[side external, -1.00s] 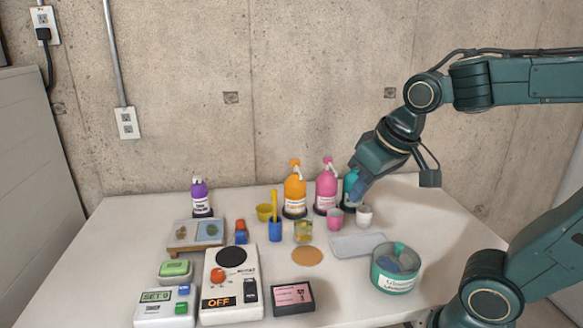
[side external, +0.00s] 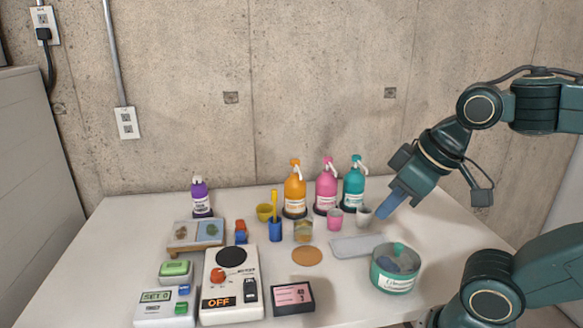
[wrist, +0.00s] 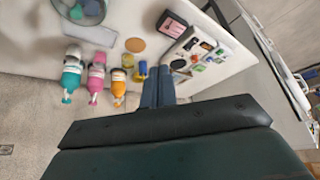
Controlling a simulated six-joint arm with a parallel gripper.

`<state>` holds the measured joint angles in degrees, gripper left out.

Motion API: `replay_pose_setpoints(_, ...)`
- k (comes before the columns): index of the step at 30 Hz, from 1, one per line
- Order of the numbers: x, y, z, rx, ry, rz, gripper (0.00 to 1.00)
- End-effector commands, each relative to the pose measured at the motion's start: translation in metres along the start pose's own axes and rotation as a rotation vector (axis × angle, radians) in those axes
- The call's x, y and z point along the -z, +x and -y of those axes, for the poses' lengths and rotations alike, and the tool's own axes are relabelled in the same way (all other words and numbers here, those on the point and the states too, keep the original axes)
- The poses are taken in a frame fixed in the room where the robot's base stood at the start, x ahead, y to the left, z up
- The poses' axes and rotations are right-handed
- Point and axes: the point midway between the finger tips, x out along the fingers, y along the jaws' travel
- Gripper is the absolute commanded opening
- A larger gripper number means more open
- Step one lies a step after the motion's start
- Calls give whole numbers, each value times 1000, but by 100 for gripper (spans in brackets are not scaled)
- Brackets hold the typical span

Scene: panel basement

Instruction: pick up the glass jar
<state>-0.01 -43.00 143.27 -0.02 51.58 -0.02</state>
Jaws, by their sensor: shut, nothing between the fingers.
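The glass jar (side external: 303,231) is a small clear jar with yellowish contents, upright on the white table. It stands behind the round cork mat and right of the blue cup. In the wrist view the jar (wrist: 127,62) is small, left of my fingers. My gripper (side external: 381,213) is shut and empty, with blue fingers pointing down and left. It is well to the right of the jar, close to the white cup in the picture. In the wrist view the shut fingers (wrist: 158,74) reach up from the dark gripper body.
Orange (side external: 295,192), pink (side external: 326,190) and teal (side external: 354,188) pump bottles stand behind the jar. Pink (side external: 335,219) and white (side external: 364,217) cups are to its right. A blue cup (side external: 275,231) is at its left, the cork mat (side external: 307,257) in front. A teal round container (side external: 395,281) stands front right.

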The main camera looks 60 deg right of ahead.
Motion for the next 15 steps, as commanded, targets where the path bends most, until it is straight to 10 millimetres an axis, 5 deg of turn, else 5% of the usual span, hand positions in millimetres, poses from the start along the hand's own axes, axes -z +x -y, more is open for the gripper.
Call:
replay_pose_setpoints(9, 0, 0, 0, 0, 1, 0, 0)
replay_pose_setpoints(15, 0, 0, 0, 0, 1, 0, 39)
